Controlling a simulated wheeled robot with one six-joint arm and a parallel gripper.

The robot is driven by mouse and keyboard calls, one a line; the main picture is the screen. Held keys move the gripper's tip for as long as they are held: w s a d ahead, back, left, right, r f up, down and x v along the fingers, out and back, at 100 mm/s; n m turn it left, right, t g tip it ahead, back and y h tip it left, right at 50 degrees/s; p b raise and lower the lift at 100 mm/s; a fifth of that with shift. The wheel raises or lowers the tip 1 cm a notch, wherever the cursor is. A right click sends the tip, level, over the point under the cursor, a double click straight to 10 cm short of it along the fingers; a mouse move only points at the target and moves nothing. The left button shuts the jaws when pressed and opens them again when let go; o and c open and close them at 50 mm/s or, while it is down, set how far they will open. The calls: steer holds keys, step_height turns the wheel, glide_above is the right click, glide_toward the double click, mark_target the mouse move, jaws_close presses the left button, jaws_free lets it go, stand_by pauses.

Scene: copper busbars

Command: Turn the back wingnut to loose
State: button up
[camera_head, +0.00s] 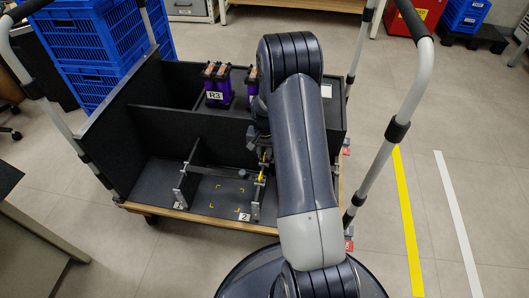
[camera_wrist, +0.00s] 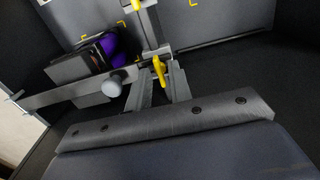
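A yellow wingnut (camera_wrist: 159,73) sits on a grey metal bracket (camera_wrist: 152,30) in the middle of the wrist view; it looks like the back one. My gripper (camera_wrist: 160,84) has its two grey fingers on either side of this wingnut, apart from each other. Whether they touch it I cannot tell. A second yellow wingnut (camera_wrist: 135,5) shows farther along the bracket, at the top edge. In the head view, yellow parts (camera_head: 261,177) show on the right-hand bracket, beside my arm. My arm hides most of the gripper there.
A grey flat bar (camera_wrist: 60,98) with a round grey knob (camera_wrist: 111,86) crosses near the wingnut. A purple module marked R3 (camera_head: 216,92) stands in the cart's rear compartment. Black cart walls (camera_head: 130,110) stand close around the bracket. The floor with yellow corner marks (camera_head: 220,187) is clear.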

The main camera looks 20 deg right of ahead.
jaws_close()
stand_by(0.3)
steer(key=n+p, duration=0.1)
steer(key=n, duration=0.2)
steer(key=shift+n, duration=0.4)
steer(key=n+p, duration=0.1)
steer(key=n, duration=0.3)
steer(key=shift+n, duration=0.3)
steer(key=n, duration=0.4)
steer(key=shift+n+p, duration=0.3)
steer(key=shift+p, duration=0.05)
steer(key=n, duration=0.4)
steer(key=shift+n, duration=0.4)
